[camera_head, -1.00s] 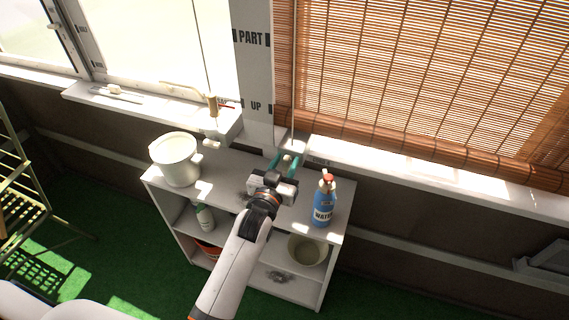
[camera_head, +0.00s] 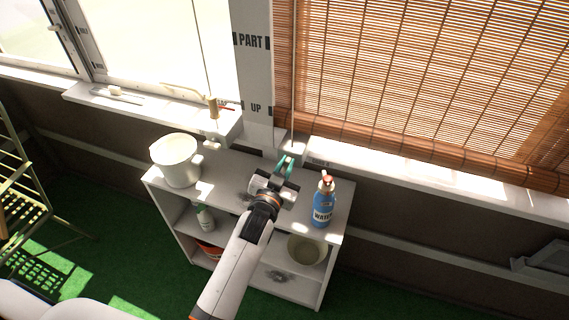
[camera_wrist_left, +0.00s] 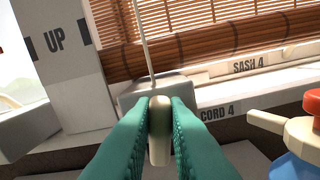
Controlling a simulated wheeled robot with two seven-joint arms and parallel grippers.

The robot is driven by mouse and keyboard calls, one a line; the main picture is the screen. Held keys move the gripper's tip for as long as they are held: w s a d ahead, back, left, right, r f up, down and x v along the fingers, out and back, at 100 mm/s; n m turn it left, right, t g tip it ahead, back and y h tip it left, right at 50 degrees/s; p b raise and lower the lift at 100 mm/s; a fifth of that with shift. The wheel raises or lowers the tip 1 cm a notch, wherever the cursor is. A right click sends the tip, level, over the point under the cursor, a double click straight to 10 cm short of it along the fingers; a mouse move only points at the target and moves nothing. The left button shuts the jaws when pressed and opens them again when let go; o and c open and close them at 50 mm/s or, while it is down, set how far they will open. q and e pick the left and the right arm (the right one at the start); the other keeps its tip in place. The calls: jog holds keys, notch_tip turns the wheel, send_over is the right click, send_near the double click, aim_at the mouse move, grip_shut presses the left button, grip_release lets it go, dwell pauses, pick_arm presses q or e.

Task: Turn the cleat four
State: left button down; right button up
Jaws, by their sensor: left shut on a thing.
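The cleat (camera_wrist_left: 160,130) is a small cream bar seen upright in the left wrist view, in front of a pale block (camera_wrist_left: 155,92) below the blind. My left gripper (camera_wrist_left: 160,125) has its two green fingers on either side of it, shut on it. In the head view my left gripper (camera_head: 286,163) reaches over the shelf unit to the wall below the striped post, and its fingers hide the cleat. A "CORD 4" label (camera_wrist_left: 217,112) and a "SASH 4" label (camera_wrist_left: 248,66) are to the right. My right gripper is not in view.
A blue water bottle (camera_head: 323,205) with a red top stands close to the right of my gripper on the white shelf unit (camera_head: 225,168). A white pot (camera_head: 175,160) stands at its left end. The bamboo blind (camera_head: 430,80) hangs behind, with a cord beside the post.

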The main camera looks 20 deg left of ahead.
pick_arm(q)
jog(key=m, duration=0.3)
jog(key=shift+d+m+p, duration=0.2)
jog(key=shift+m+p, duration=0.1)
jog(key=shift+p, duration=0.1)
jog(key=shift+d+f+m+b, duration=0.1)
jog(key=shift+f+m+b, duration=0.1)
jog(key=shift+m, duration=1.75)
jog(key=shift+d+f+m+b, duration=0.15)
jog(key=shift+f+m, duration=0.1)
jog(key=shift+m, duration=1.75)
jog(key=shift+d+f+m+b, duration=0.1)
jog(key=shift+f+m+b, duration=0.1)
jog(key=shift+m, duration=1.75)
jog(key=c, duration=1.4)
grip_release()
jog(key=shift+c, duration=0.2)
